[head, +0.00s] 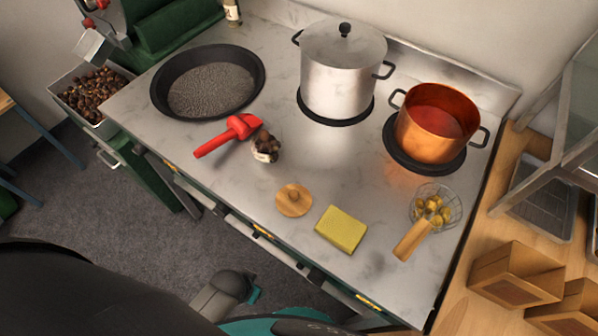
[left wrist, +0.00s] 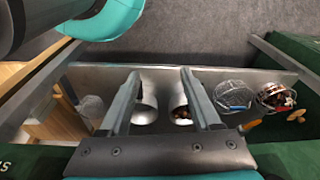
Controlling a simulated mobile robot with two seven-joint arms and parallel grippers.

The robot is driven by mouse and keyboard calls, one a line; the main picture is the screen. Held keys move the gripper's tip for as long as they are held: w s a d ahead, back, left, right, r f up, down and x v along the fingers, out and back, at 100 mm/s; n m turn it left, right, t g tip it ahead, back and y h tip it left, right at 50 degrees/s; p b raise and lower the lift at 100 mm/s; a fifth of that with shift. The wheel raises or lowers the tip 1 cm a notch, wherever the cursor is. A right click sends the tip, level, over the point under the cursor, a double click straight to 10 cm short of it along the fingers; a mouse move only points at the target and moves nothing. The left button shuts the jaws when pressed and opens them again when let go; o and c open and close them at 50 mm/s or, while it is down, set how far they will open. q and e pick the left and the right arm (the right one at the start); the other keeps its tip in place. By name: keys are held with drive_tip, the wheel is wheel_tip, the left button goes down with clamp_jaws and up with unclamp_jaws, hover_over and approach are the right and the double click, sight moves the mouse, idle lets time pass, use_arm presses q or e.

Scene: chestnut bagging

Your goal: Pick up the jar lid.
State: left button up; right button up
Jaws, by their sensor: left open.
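The jar lid (head: 293,200), a round wooden disc with a knob on top, lies on the marbled steel counter (head: 225,170) near its front edge. A small glass jar (head: 266,147) with dark chestnuts in it stands behind the lid, a little to the left. My left gripper (left wrist: 159,82) shows in the left wrist view with its two fingers apart and nothing between them. It points at a grey surface with pale containers behind the fingers. I cannot make out the lid for sure in that view. My right gripper is not in view.
A yellow sponge (head: 341,229) lies right of the lid, and a wire skimmer (head: 434,210) with chestnuts beyond it. A red scoop (head: 228,135), black pan (head: 207,82), steel pot (head: 341,70) and copper pot (head: 434,125) stand further back.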

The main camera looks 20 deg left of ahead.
use_arm(q)
drive_tip(key=w+d+r+p, duration=0.1)
drive_tip(key=w+r+p, duration=0.25)
drive_tip(key=r, duration=0.85)
drive_tip(key=w+d+r+t+p, duration=0.15)
drive_tip(key=r+p, duration=0.35)
drive_tip(key=r, duration=0.7)
drive_tip(key=w+d+r+g+p, duration=0.1)
drive_tip(key=w+r+p, duration=0.3)
drive_tip(key=r, duration=0.8)
drive_tip(key=g+b, duration=0.1)
hover_over(293, 194)
wheel_tip(293, 194, down, 7)
drive_tip(key=shift+s+a+f, duration=0.1)
drive_tip(key=shift+s, duration=0.05)
drive_tip(key=shift+f+b, duration=0.5)
drive_tip(key=shift+f, duration=2.1)
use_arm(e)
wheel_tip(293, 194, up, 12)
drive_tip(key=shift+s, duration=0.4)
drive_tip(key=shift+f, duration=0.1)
use_arm(q)
clamp_jaws()
